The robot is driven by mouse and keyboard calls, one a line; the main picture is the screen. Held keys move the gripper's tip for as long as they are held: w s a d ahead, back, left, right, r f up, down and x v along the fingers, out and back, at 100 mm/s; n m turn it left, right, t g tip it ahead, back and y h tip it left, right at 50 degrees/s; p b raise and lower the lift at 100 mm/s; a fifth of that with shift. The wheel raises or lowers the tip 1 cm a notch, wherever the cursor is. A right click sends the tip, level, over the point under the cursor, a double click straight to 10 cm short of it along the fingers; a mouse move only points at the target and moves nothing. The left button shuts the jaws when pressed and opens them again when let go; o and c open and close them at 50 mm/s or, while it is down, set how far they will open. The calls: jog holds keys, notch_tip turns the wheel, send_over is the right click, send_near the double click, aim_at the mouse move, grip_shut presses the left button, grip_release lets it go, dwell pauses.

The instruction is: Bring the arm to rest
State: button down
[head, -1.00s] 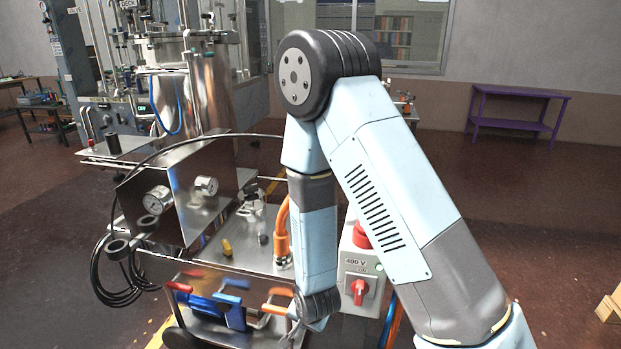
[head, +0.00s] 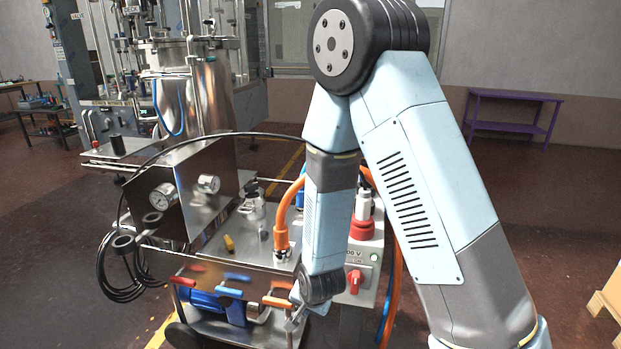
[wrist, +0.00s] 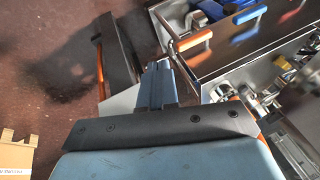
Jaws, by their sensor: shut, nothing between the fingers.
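My arm stands folded in front of the machine in the head view, its elbow high and its forearm hanging down. My gripper (head: 293,323) is at the lower end of the forearm, beside the front of the steel cart and partly hidden at its edges. In the wrist view my gripper (wrist: 157,70) shows as closed fingers with nothing held between them. The fingers point towards the floor beside the cart.
The steel cart (head: 215,265) carries gauges, an orange hose (head: 284,225) and red, blue and orange handles. A grey switch box (head: 366,272) with a red knob stands close to my forearm.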

jog(key=w+d+r+n, duration=0.1)
jog(key=d+r, duration=0.5)
jog(key=r, duration=0.6)
jog(key=d+r+n, duration=0.1)
jog(key=d+r, duration=0.4)
jog(key=r, duration=0.6)
jog(key=s+d+r+n+t+h, duration=0.1)
jog(key=s+d+r+n+h, duration=0.1)
jog(key=s+d+r, duration=1.1)
jog(key=v, duration=0.4)
jog(key=shift+s+d, duration=0.35)
jog(key=shift+s, duration=0.2)
jog(key=shift+r, duration=0.1)
